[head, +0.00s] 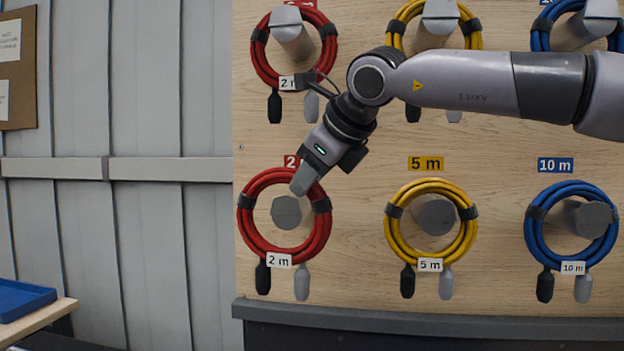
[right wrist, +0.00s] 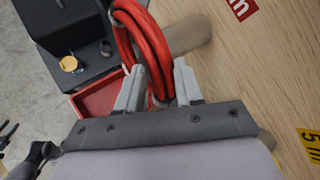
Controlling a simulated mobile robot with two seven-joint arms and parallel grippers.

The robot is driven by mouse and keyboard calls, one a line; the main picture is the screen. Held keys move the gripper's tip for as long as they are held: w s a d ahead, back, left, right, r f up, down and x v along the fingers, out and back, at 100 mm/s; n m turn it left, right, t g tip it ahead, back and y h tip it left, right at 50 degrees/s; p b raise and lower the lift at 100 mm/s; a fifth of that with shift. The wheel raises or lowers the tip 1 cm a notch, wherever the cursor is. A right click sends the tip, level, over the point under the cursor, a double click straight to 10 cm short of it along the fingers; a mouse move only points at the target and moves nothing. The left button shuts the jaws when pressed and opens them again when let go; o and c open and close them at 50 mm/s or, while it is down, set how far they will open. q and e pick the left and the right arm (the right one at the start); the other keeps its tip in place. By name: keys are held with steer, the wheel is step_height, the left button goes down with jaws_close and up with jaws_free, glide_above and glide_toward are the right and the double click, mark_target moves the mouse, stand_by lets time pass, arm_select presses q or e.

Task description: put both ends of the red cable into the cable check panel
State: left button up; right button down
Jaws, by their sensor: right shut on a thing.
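A coiled red cable (head: 247,222) with a "2 m" tag hangs around the lower left peg (head: 286,213) of the wooden board. Its black end (head: 263,277) and grey end (head: 302,282) hang below the coil. My right gripper (head: 303,183) reaches down from the upper right and is shut on the top of this coil. In the right wrist view the red coil (right wrist: 150,45) passes between the fingers of the gripper (right wrist: 158,86), beside the peg. Another red cable (head: 262,62) hangs above. I cannot make out the cable check panel. My left gripper is not in view.
Yellow (head: 390,232) and blue (head: 533,240) coils hang to the right, with more above, partly behind my arm. A ledge (head: 430,318) runs under the board (head: 350,240). A blue tray (head: 22,300) sits lower left. The right wrist view shows a red bin (right wrist: 97,101).

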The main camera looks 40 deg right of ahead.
steer(key=shift+s+a+r+b, duration=0.1)
steer(key=shift+s+a+b, duration=0.45)
steer(key=shift+s+a, duration=0.45)
steer(key=shift+s+a+b, duration=0.5)
steer(key=shift+s+a, duration=0.25)
steer(key=shift+a, duration=0.45)
